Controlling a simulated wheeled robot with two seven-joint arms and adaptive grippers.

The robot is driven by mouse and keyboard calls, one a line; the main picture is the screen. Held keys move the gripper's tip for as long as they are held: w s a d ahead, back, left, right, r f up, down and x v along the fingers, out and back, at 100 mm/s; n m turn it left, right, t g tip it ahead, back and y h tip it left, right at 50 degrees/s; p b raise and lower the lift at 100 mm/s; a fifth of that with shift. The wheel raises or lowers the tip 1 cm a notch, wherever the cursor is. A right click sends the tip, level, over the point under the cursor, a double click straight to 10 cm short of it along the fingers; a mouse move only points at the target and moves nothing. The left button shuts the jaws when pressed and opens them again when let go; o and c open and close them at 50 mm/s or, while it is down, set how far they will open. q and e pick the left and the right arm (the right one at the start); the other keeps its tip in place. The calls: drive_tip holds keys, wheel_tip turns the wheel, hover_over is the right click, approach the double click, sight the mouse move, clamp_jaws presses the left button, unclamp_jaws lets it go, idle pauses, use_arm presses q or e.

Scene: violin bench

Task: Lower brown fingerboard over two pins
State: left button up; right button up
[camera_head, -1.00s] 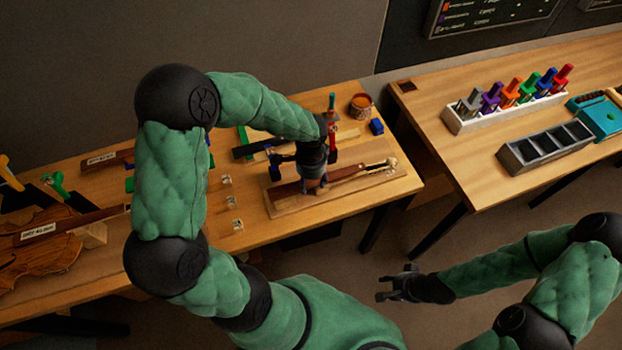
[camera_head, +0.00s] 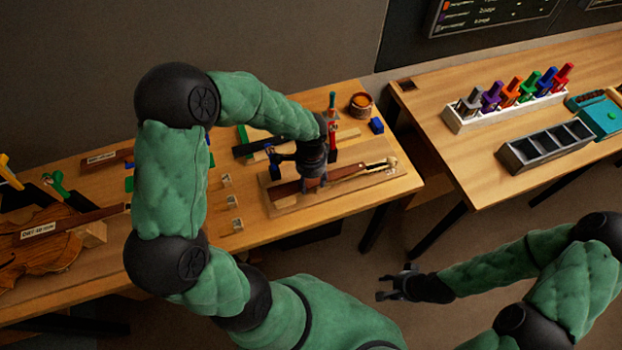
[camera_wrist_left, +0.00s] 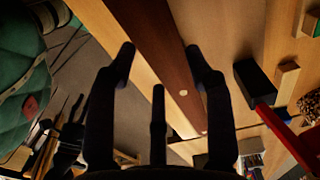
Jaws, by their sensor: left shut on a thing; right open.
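The brown fingerboard (camera_head: 286,190) is a dark brown strip above a light wooden board (camera_head: 388,182) on the left bench. My left gripper (camera_head: 314,183) is shut on it from above. In the left wrist view the fingerboard (camera_wrist_left: 165,50) runs between the fingers of the left gripper (camera_wrist_left: 160,65), with a small pale round spot on its face. A pale neck with a scroll (camera_head: 390,162) lies on the same board. I cannot make out the two pins, or whether the fingerboard touches what is under it. My right gripper (camera_head: 384,286) is open and empty, off the bench.
A violin body (camera_head: 40,250) lies at the left. Small pale blocks (camera_head: 232,201) stand left of the board. The right bench holds a clamp rack (camera_head: 510,108) and a dark compartment tray (camera_head: 545,147).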

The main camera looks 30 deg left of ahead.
use_arm(q)
drive_tip(key=shift+f+b, duration=0.85)
drive_tip(key=shift+f, duration=0.15)
idle(1.2)
idle(0.5)
drive_tip(key=o, duration=1.3)
drive_tip(key=shift+r, duration=0.1)
wheel_tip(320, 180, up, 12)
drive_tip(key=shift+f, duration=0.1)
